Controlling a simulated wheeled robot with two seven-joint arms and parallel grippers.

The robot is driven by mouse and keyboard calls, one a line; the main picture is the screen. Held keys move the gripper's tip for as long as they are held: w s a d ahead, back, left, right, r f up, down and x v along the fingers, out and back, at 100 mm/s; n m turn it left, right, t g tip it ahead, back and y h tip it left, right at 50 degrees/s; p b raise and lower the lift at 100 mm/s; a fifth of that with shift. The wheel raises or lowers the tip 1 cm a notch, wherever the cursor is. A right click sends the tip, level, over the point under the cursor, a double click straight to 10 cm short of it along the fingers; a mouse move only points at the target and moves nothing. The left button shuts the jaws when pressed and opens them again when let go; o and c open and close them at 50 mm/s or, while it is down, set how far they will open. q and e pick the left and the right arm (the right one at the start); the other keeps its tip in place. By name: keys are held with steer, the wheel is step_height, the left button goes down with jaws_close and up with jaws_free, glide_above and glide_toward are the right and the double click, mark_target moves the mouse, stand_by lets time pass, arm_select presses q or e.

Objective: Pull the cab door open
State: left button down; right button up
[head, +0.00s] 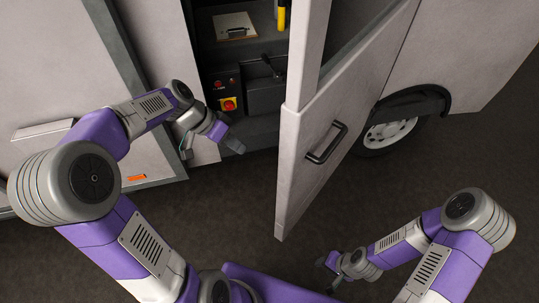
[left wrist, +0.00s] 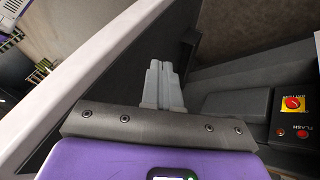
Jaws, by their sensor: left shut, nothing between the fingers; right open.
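The pale cab door (head: 312,165) stands swung out from the cab, with an open gap between it and the doorway. Its dark bar handle (head: 327,142) is on the outer face. My left gripper (head: 236,147) is at the doorway, left of the door's free edge, shut and empty. In the left wrist view its closed fingers (left wrist: 161,86) point in between the pale edge (left wrist: 100,60) at left and the dark cab interior. I cannot tell whether they touch the door. My right gripper (head: 329,272) is open and empty, low in front of the door, apart from it.
Inside the cab are a red knob on a yellow plate (head: 228,104), a dark lever console (head: 264,92) and a clipboard (head: 234,26). A wheel (head: 389,133) is behind the door at right. A pale panel (head: 60,80) stands at left. Dark floor is clear below the door.

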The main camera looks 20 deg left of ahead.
arm_select(q)
steer(key=d+f, duration=0.6)
steer(key=d, duration=0.3)
steer(key=shift+w, duration=0.35)
steer(key=shift+d+f, duration=0.1)
steer(key=shift+d, duration=0.05)
